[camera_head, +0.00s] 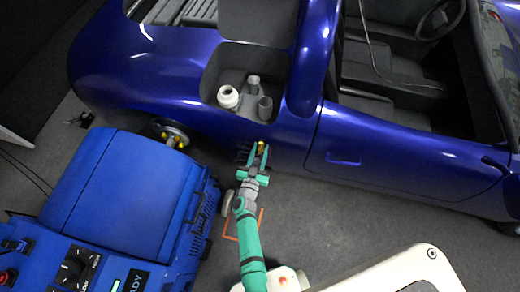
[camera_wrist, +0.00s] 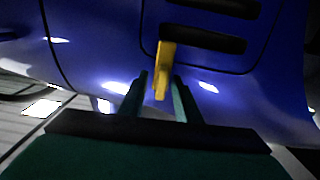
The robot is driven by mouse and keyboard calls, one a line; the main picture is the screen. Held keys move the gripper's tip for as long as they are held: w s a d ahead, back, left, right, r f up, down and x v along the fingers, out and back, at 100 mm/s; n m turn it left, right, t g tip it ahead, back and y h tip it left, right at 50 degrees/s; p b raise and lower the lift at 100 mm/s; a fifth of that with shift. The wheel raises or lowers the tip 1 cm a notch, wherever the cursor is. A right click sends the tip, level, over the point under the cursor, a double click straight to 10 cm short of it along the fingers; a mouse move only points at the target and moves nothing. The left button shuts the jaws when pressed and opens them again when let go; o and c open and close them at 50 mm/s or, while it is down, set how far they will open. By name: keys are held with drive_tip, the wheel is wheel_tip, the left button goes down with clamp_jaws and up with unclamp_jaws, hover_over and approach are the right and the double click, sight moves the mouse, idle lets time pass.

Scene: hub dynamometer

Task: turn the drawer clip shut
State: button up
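The yellow drawer clip (camera_wrist: 164,62) is on the blue car's side, at the seam edge of a panel with dark slots (camera_wrist: 203,40) in the wrist view. The clip hangs across the seam, nearly upright in that view. In the head view the clip (camera_head: 262,147) is a small yellow spot at my gripper's tips. My gripper (camera_head: 258,157) is at the car's lower side. In the wrist view its two fingers (camera_wrist: 160,88) are apart, one on each side of the clip. A gap shows on the left; I cannot tell whether the right finger touches it.
The blue dynamometer machine (camera_head: 125,190) stands to the left, close to the wheel hub (camera_head: 174,136). The blue car (camera_head: 210,60) fills the back. Several grey and white fittings (camera_head: 229,97) sit in its open recess. An orange outline (camera_head: 243,224) marks the floor below my arm.

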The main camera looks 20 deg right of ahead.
drive_tip(key=shift+r, duration=0.1)
drive_tip(key=v, duration=1)
drive_tip(key=shift+s+a, duration=0.25)
drive_tip(key=shift+s, duration=0.05)
drive_tip(key=s+a+r+n+t+y, duration=0.1)
drive_tip(key=s+a+r+y, duration=0.3)
drive_tip(key=s, duration=0.3)
drive_tip(key=s+a+r+n+t+y, duration=0.1)
drive_tip(key=s+a+r+n, duration=0.1)
drive_tip(key=s+a+r, duration=0.5)
drive_tip(key=s+r+n+g+y, duration=0.1)
drive_tip(key=s+r+n+y, duration=0.2)
drive_tip(key=s+r, duration=1)
drive_tip(key=shift+a+n+g+y, duration=0.3)
drive_tip(key=shift+a+y, duration=0.1)
drive_tip(key=shift+y, duration=0.6)
